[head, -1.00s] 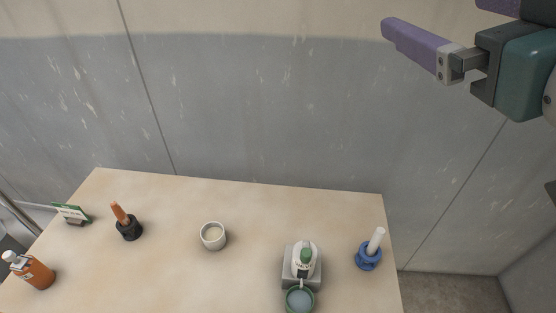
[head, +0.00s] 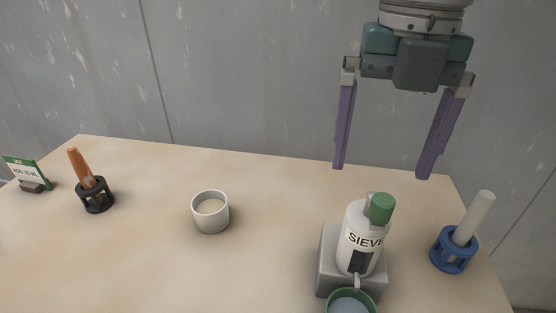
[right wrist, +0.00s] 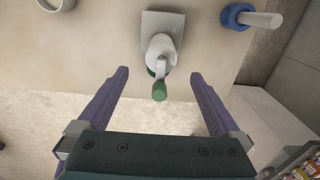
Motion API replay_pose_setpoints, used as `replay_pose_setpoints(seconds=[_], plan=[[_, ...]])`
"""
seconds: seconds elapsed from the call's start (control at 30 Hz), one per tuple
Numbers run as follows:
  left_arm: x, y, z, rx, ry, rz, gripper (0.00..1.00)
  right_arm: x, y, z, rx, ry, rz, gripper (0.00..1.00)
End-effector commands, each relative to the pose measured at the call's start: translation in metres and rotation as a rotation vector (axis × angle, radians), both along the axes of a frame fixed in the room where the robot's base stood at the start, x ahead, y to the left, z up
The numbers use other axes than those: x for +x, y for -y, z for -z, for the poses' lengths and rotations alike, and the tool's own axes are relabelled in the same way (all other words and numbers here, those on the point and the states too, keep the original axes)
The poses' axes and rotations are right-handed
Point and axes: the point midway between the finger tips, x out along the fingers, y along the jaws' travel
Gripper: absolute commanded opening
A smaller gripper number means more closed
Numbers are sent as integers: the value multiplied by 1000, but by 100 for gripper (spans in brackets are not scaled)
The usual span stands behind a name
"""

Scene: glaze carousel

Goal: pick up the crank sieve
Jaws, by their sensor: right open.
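The crank sieve (head: 359,238) is a white body labelled "SIEVE" with a green knob (head: 382,208) at its top. It stands upright on a grey block (head: 329,262) at the right of the table. My right gripper (head: 383,173) is open and empty, its purple fingers pointing down above the sieve in the head view. In the right wrist view, the sieve (right wrist: 161,47) shows ahead between the open fingertips (right wrist: 160,73), apart from both. The green knob (right wrist: 159,92) appears between the fingers. My left gripper is not in view.
A green bowl (head: 351,300) sits in front of the block. A blue holder (head: 453,251) with a white rod stands to its right. A white cup (head: 210,213), a black holder (head: 95,196) with an orange tool and a sign (head: 26,172) stand left. Table between cup and block is clear.

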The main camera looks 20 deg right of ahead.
Motion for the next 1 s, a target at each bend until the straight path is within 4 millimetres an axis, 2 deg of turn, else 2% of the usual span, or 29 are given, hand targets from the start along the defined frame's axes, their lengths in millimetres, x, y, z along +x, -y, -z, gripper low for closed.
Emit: replay_pose_setpoints(seconds=[0.2,0.43,0.63,0.73,0.93,1.0], plan=[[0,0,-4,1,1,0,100,-2,1,31,-8,-8,3,100],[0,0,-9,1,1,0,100,-3,1,54,-6,-9,2,100],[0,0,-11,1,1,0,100,-4,0,86,-4,-6,1,100],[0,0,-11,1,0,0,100,-4,0,93,-5,-4,-1,100],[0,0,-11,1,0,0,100,-3,0,94,-4,-3,-2,100],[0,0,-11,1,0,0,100,-4,0,94,-4,-3,-2,94]])
